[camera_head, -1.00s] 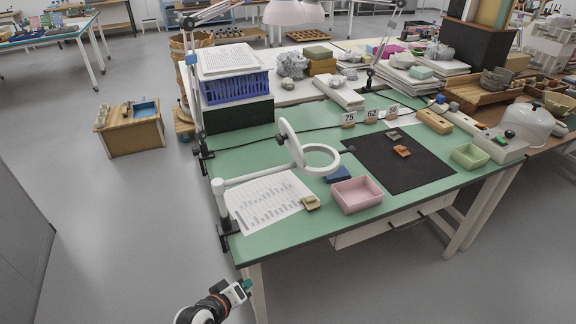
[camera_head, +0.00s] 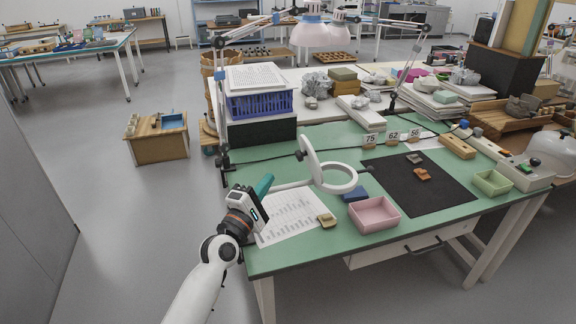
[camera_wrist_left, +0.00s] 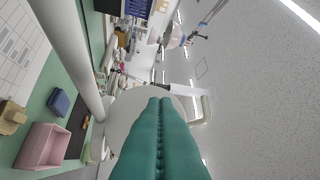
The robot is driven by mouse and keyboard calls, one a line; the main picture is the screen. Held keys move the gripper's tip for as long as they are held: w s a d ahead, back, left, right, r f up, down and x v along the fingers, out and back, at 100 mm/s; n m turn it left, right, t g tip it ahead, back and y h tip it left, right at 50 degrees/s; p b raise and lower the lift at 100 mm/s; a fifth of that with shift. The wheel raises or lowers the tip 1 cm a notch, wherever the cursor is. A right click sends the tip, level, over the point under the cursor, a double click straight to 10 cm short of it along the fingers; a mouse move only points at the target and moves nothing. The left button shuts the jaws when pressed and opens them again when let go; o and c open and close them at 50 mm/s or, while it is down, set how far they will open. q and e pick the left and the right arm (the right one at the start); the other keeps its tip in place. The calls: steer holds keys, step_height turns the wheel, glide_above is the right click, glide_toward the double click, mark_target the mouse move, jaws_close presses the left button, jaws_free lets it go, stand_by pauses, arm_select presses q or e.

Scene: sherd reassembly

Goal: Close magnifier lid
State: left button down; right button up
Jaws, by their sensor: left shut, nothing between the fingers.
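The white magnifier stands on an arm over the left part of the green desk. Its ring (camera_head: 338,190) lies flat and its round lid (camera_head: 309,160) stands up, open, at the ring's left side. My left gripper (camera_head: 265,183) has teal fingers and is shut and empty. It is left of the lid, above the magnifier's arm, and looks apart from the lid in the head view. In the left wrist view the shut fingers (camera_wrist_left: 160,115) point at a pale round part, probably the lid, partly hidden behind them. My right gripper is not in view.
A printed sheet (camera_head: 288,222), a tan block (camera_head: 326,220), a blue block (camera_head: 355,194) and a pink tray (camera_head: 374,215) lie below and near the magnifier. A black mat (camera_head: 440,192) with sherds is to the right. A blue crate (camera_head: 260,103) stands behind.

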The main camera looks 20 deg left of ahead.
arm_select(q)
steer(key=w+d+r+p, duration=0.1)
steer(key=w+d+r, duration=0.1)
steer(key=w, duration=0.3)
steer(key=shift+w+d, duration=0.25)
steer(key=shift+d, duration=0.65)
